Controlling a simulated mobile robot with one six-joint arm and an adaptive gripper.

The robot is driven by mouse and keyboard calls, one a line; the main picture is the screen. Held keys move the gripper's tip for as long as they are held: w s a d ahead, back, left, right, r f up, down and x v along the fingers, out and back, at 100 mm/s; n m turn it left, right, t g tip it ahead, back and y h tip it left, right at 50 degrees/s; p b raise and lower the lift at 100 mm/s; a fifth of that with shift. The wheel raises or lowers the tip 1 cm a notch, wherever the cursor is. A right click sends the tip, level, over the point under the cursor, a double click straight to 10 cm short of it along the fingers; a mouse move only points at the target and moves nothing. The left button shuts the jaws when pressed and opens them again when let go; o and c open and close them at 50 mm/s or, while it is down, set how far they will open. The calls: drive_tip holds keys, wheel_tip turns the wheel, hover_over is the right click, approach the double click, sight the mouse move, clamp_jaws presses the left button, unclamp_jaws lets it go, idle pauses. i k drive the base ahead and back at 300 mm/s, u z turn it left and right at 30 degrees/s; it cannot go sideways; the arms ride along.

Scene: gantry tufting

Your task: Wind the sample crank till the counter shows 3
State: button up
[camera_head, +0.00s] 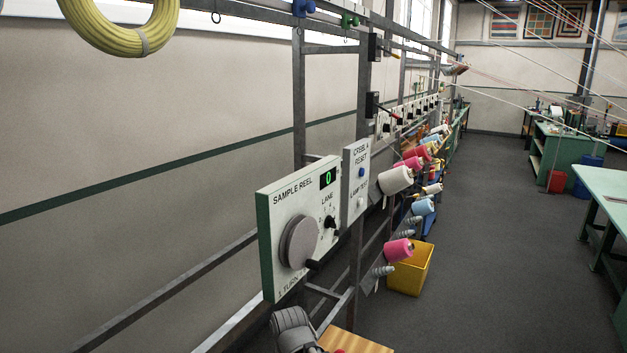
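The sample reel panel (268,213) is a white box with a green side, mounted on the grey gantry frame. Its counter (328,178) shows a green 0. The sample crank (299,242) is a round grey disc with a dark handle (312,265) at its lower right. A black lane knob (331,223) is right of the disc. A dark grey ribbed part, seemingly the end of my arm (292,329), shows at the bottom edge, below and apart from the crank. No fingertips can be made out there, so I cannot see whether my gripper is open.
A creel reset and lamp test panel (356,185) adjoins on the right. Thread cones (395,180) stick out beyond it, above a yellow bin (411,268). A wooden surface (352,343) is at the bottom. A yellow hose coil (122,42) hangs upper left. Grey floor (490,270) is open at right.

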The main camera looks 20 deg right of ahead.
sight(299, 242)
drive_tip(key=u, duration=0.15)
drive_tip(key=k, duration=1.65)
drive_tip(key=z, duration=0.45)
drive_tip(key=i, duration=1)
drive_tip(key=u, duration=0.05)
